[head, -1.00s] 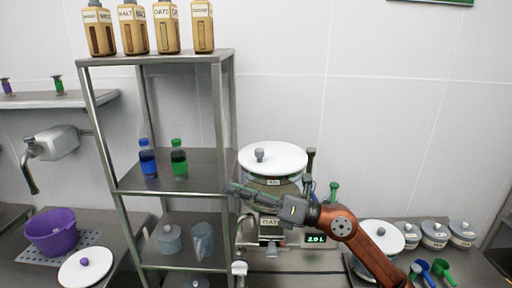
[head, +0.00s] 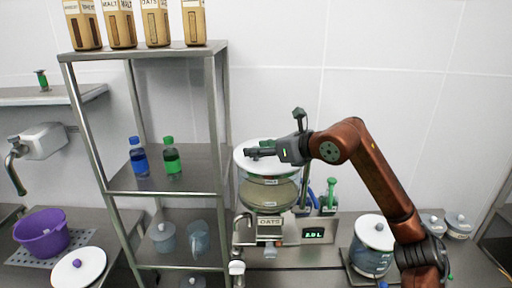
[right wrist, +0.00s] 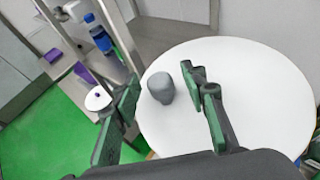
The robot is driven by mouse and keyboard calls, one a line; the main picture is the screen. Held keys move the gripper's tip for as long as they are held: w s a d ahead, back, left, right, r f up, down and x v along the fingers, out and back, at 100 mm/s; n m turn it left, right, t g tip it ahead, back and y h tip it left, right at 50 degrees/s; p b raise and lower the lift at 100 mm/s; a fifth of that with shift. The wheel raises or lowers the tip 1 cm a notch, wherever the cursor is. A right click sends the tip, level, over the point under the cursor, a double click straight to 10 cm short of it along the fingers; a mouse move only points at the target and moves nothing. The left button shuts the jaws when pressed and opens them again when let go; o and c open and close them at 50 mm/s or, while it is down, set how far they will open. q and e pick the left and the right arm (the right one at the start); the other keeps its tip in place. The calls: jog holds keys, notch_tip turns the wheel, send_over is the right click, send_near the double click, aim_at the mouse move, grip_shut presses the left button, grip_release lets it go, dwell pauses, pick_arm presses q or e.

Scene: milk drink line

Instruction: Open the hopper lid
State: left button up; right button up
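The hopper (head: 268,190) is a clear container with pale contents, standing on a metal dispenser labelled OATS. Its round white lid (head: 245,163) lies on top. The lid's grey knob (right wrist: 161,88) shows in the right wrist view, between the two fingers and a little ahead of them. My right gripper (head: 255,153) is over the lid at knob height, coming from the right; it also shows in the right wrist view (right wrist: 165,105). Its green-padded fingers are spread apart, with room on both sides of the knob. In the head view the gripper hides the knob. My left gripper is not in view.
A metal shelf rack (head: 150,190) with a blue bottle (head: 139,158) and a green bottle (head: 171,158) stands close left of the hopper. A white-lidded pot (head: 372,255) stands right of the dispenser. A purple tub (head: 42,236) is far left.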

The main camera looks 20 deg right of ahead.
jog(key=shift+w+a+f, duration=0.3)
jog(key=shift+w, duration=0.25)
jog(key=shift+c, duration=0.6)
grip_shut()
